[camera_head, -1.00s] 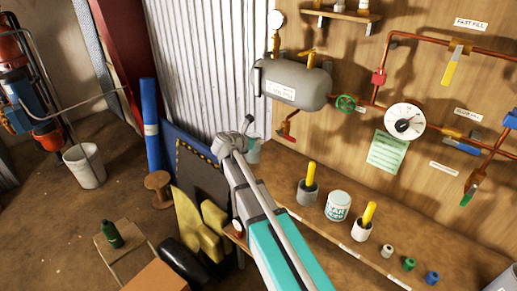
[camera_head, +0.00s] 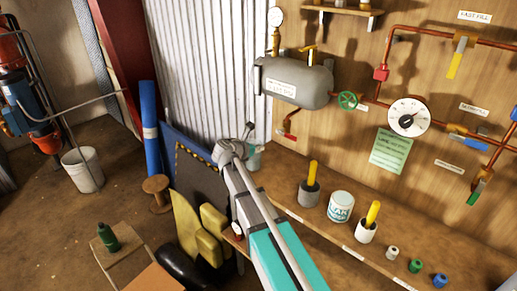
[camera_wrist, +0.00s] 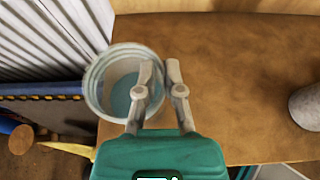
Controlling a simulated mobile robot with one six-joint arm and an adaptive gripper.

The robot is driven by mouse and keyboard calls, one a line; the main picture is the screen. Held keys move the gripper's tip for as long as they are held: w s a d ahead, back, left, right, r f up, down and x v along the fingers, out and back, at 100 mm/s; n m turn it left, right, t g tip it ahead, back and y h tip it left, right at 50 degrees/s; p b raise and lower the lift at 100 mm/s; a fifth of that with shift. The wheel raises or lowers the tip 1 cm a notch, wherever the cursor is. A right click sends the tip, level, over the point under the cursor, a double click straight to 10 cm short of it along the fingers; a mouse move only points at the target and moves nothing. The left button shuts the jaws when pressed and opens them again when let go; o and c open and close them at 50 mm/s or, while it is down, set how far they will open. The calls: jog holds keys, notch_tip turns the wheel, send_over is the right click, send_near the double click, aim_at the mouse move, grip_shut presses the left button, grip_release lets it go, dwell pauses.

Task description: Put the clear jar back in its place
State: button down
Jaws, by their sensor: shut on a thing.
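The clear jar (camera_wrist: 112,62) is open-topped, with a teal tint inside, at the left end of the wooden bench in the wrist view. It also shows in the head view (camera_head: 254,161), partly hidden by my arm. My gripper (camera_wrist: 160,75) is shut on the jar's right wall, with one finger over the opening and the other outside. From above, the jar overlaps the bench's left edge. I cannot tell whether its base touches the bench.
The bench (camera_head: 290,207) has labels along its front edge. A grey pot (camera_head: 309,196), a white tin (camera_head: 340,207) and a white cup (camera_head: 366,232) stand to the right. A grey tank (camera_head: 297,82) is on the wall above. Bare bench lies right of the jar.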

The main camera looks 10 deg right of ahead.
jog(key=c, duration=0.8)
grip_release()
jog(key=shift+o, duration=0.2)
jog(key=shift+r+p, duration=0.15)
jog(key=shift+p, duration=0.15)
jog(key=p+v, duration=0.4)
jog(key=v, duration=0.8)
jog(key=shift+d, duration=0.1)
jog(key=s+d+f+m+g+y, duration=0.3)
jog(key=s+f+m+g+y, duration=0.1)
jog(key=s+m, duration=0.7)
jog(key=s+d+f+m+g+y, duration=0.4)
jog(key=s+f+m+y, duration=0.2)
jog(key=s+m, duration=0.5)
jog(key=f+m, duration=0.1)
jog(key=m, duration=0.2)
jog(key=shift+f+y, duration=0.15)
jog(key=shift+y, duration=0.25)
